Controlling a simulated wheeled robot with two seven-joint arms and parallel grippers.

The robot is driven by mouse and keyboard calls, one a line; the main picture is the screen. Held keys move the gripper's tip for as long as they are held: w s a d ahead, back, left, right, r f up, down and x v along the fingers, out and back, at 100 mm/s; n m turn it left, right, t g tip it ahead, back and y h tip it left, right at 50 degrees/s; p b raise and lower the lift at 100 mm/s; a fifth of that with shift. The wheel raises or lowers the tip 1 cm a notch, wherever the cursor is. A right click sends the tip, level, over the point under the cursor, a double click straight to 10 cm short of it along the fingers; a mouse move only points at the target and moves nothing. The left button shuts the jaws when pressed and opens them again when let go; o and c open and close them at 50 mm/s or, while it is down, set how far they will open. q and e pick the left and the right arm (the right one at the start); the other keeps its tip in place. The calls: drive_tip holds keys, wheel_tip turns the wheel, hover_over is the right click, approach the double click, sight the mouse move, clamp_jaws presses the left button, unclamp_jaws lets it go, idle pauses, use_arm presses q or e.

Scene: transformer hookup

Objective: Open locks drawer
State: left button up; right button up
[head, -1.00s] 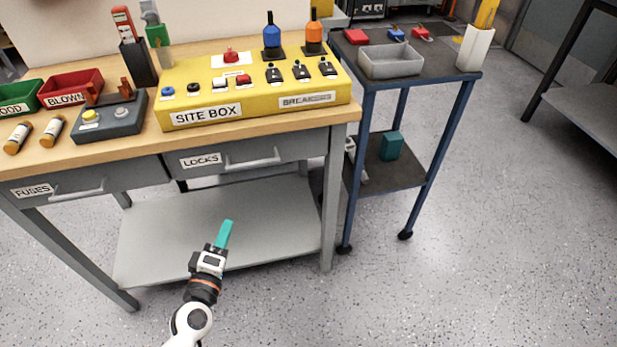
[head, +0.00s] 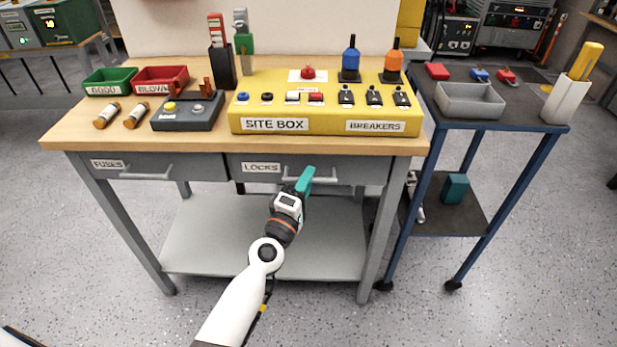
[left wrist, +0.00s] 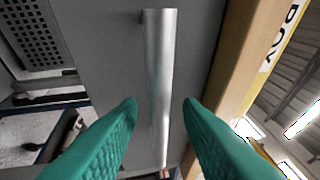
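The locks drawer (head: 345,173) is shut under the bench top, with a LOCKS label at its left and a grey bar handle (head: 318,180). My left gripper (head: 306,180), with teal fingertips, is at the handle in the head view. In the left wrist view the two teal fingers (left wrist: 160,110) are spread apart, one on each side of the silver bar handle (left wrist: 161,60). A gap shows between each finger and the bar. My right gripper is not in view.
The fuses drawer (head: 190,167) is shut to the left. The yellow site box (head: 330,110) stands on the wooden bench top (head: 75,133) above. A blue-framed cart (head: 540,127) stands to the right. A grey lower shelf (head: 210,255) lies below the drawers.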

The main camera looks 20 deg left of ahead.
use_arm(q)
drive_tip(key=shift+w+d+r, duration=0.1)
drive_tip(key=shift+w, duration=0.35)
drive_tip(key=shift+c, duration=0.2)
clamp_jaws()
